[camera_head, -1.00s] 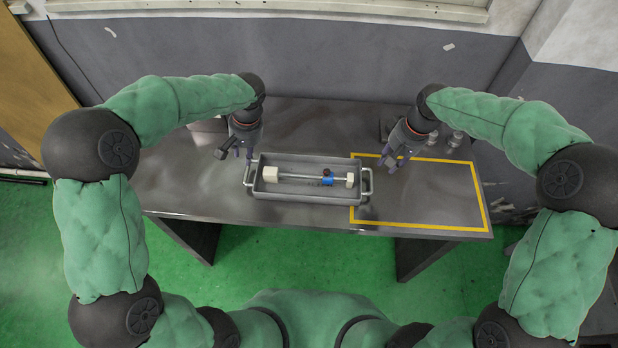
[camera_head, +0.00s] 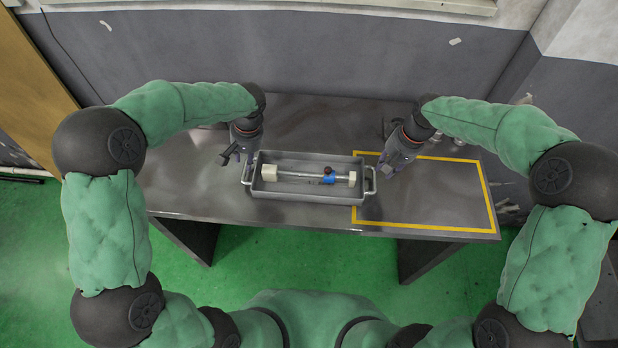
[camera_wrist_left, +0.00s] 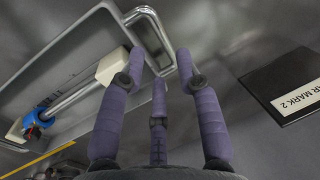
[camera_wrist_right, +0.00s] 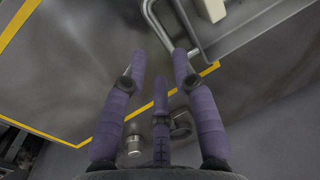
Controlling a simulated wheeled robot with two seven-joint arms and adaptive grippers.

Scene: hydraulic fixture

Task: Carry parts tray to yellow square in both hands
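The grey parts tray (camera_head: 308,197) sits on the table, its right end overlapping the yellow square's left edge. It holds a metal rod with white end blocks and a blue part (camera_head: 328,180). The yellow square (camera_head: 425,227) is a painted outline on the table. My left gripper (camera_head: 242,161) is at the left handle; in the left wrist view its spread fingers (camera_wrist_left: 159,58) reach either side of the handle (camera_wrist_left: 150,38). My right gripper (camera_head: 386,164) is near the right handle (camera_head: 371,180); in the right wrist view its open fingers (camera_wrist_right: 159,57) point at that handle, with no grip visible.
In the left wrist view a dark plate with a white label (camera_wrist_left: 300,100) lies beside the tray. Small metal cylinders (camera_wrist_right: 135,147) stand behind the square in the right wrist view. Most of the square's inside is clear. A wall (camera_head: 300,70) stands behind the table.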

